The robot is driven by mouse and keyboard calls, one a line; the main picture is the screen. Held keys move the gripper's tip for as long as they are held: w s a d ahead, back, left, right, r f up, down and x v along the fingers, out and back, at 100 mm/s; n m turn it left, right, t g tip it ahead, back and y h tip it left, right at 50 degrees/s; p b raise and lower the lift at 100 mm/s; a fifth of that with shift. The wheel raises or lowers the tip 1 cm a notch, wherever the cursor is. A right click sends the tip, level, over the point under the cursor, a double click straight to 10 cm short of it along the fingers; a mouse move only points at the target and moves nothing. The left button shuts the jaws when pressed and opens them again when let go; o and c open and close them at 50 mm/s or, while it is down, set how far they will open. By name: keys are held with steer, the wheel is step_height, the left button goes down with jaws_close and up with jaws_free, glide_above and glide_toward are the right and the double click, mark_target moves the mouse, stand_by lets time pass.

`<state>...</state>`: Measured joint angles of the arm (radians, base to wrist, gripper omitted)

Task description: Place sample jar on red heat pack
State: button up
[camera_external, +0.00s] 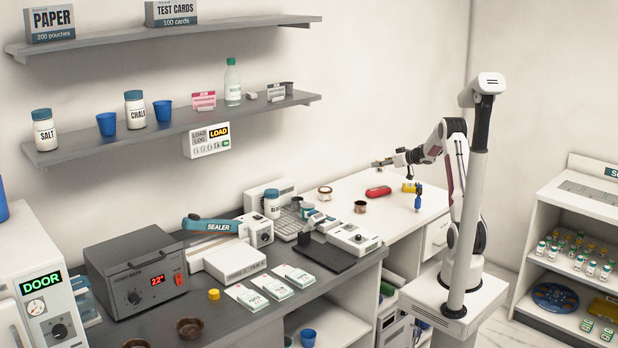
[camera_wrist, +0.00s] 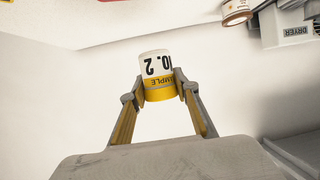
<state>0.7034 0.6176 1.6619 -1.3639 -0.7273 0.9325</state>
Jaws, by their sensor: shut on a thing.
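My gripper (camera_external: 381,162) is raised above the white worktop at the back right. In the wrist view my gripper (camera_wrist: 159,90) is shut on the sample jar (camera_wrist: 156,68), which has a white part with "2" on it and a yellow band reading "SAMPLE". The red heat pack (camera_external: 378,191) lies flat on the white worktop, below my gripper. Only a sliver of red shows at the top edge of the wrist view.
The white worktop (camera_external: 400,218) is bare in front of the pack.

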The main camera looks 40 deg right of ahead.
mark_target(380, 171)
steer(key=shift+f, duration=2.15)
steer(key=shift+f, duration=1.85)
steer(key=shift+f, duration=0.15)
steer(key=o, duration=1.1)
